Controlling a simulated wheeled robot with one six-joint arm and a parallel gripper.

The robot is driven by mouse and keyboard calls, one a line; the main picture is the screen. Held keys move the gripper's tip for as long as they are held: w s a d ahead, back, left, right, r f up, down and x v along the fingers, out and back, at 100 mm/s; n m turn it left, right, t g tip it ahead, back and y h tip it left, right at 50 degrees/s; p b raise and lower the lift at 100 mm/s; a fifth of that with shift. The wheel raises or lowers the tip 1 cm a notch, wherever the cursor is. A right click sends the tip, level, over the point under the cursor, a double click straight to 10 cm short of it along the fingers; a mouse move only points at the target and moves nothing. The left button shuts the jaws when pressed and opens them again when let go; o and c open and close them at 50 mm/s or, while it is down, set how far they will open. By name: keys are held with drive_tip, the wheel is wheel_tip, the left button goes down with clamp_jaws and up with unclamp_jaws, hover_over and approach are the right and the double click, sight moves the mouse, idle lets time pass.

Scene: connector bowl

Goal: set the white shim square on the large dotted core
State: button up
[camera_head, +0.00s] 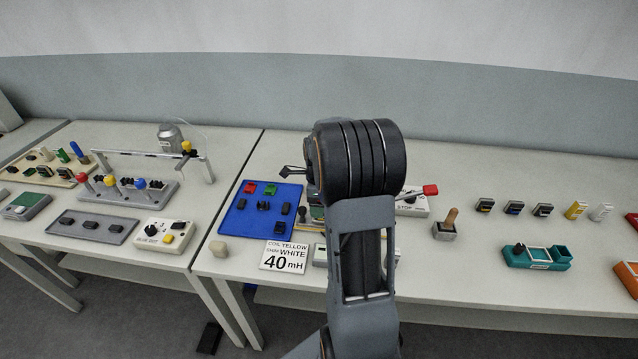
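My arm stands in the middle of the head view, and its black wrist covers part of the table. A small dark pointed part, seemingly of my gripper (291,171), sticks out left of the wrist. The rest of the gripper is hidden, so its opening and any held thing do not show. I cannot pick out the white shim or the large dotted core for sure. A pale silver-white piece (600,212) lies at the right beside a yellow piece (577,210). A card (284,256) reads "coil yellow, shim white, 40 mH".
A blue tray (233,222) with red, green and black pieces lies left of my arm. A white box with a red-tipped lever (430,190), a wooden-handled block (445,229) and a teal holder (536,257) stand to the right.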

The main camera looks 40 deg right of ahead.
wheel_tip(320, 180, up, 12)
idle(0.4)
